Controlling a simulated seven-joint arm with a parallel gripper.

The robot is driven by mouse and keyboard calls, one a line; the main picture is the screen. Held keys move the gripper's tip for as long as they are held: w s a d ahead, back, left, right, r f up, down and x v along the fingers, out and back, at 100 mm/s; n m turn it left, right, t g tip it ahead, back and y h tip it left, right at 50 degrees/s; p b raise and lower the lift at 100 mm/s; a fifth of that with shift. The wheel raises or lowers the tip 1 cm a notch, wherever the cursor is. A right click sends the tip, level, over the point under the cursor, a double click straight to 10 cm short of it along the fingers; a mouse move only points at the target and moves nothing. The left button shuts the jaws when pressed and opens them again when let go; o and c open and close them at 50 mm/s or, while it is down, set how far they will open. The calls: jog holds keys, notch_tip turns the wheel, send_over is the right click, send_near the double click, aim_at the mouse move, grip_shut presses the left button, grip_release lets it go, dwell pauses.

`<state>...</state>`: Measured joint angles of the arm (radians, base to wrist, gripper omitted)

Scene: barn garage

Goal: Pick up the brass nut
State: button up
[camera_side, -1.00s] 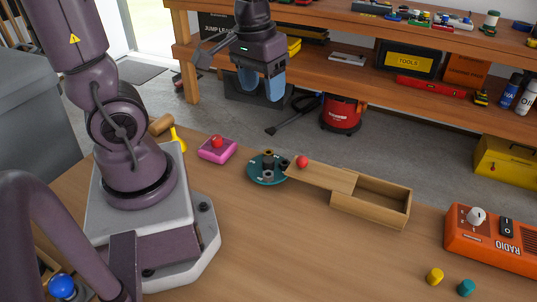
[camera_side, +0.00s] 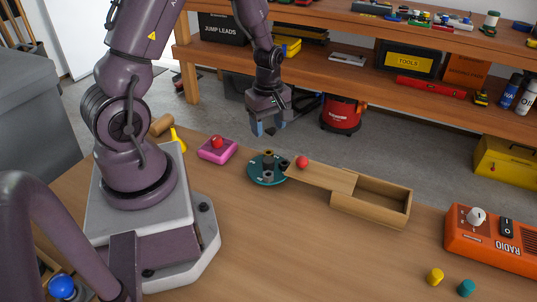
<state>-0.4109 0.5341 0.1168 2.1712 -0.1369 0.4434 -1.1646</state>
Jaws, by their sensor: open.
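A round teal dish (camera_side: 256,175) sits on the workbench, left of the wooden box. Small nut-like pieces stand on it: a brass-coloured one (camera_side: 268,155) at the back, a dark one (camera_side: 284,163) at the right and a grey one (camera_side: 268,175) at the front. My gripper (camera_side: 269,128), with blue fingertips, is above the back of the dish. It points down, open and empty, with a gap between it and the brass nut.
A wooden box (camera_side: 372,207) with a sliding lid (camera_side: 325,176) and red knob stands right of the dish. A pink box (camera_side: 217,151) with a red button is at the left. An orange radio (camera_side: 492,240) is at the right.

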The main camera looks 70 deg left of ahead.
aim_at(268, 151)
jog(key=f, duration=0.8)
jog(key=shift+a+f, duration=0.25)
jog(key=shift+a, duration=0.05)
jog(key=c, duration=1)
jog(key=shift+r, duration=0.15)
